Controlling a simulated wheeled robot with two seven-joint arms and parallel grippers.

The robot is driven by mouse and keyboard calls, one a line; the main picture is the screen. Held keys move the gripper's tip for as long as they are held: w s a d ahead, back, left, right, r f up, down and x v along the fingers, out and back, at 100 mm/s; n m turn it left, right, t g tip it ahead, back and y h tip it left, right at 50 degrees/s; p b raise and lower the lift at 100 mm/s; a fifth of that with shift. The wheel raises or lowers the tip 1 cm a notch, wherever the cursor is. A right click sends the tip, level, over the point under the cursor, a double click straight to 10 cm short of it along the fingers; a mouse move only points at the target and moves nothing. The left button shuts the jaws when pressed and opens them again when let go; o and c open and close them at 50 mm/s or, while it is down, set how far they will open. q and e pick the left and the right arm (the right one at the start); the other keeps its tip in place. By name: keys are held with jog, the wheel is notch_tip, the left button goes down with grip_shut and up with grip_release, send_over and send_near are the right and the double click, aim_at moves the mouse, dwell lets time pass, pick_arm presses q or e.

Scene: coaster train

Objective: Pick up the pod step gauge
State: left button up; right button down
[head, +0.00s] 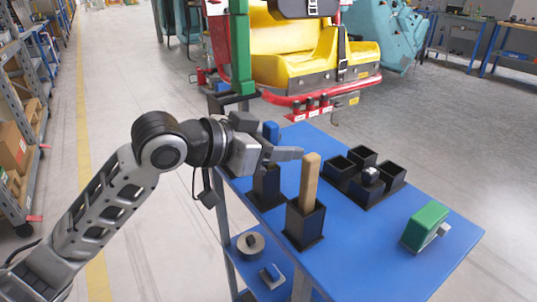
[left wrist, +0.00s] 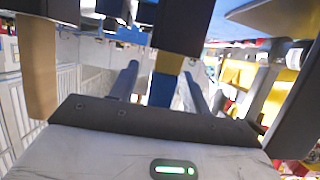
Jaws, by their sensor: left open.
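No piece is labelled, so I cannot tell for sure which one is the pod step gauge. A blue piece (head: 271,131) stands upright at a black holder, partly hidden by my left gripper (head: 284,153). In the left wrist view a blue piece (left wrist: 163,89) shows between the two open fingers, with no clear contact. A tan upright block (head: 310,180) stands in a black square holder (head: 304,225) just right of my fingertips; it also shows at the left of the left wrist view (left wrist: 37,70). My right gripper is out of view.
The blue table (head: 365,255) carries a cluster of black cups (head: 343,167) and a green block (head: 425,224). A tall green post (head: 240,52) stands behind my wrist, near the yellow-seated ride car (head: 300,50). A lower shelf holds a round grey part (head: 250,245).

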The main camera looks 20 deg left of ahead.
pick_arm(q)
grip_shut()
notch_tip(320, 180, up, 10)
jog(key=p, duration=0.2)
jog(key=shift+p, duration=0.35)
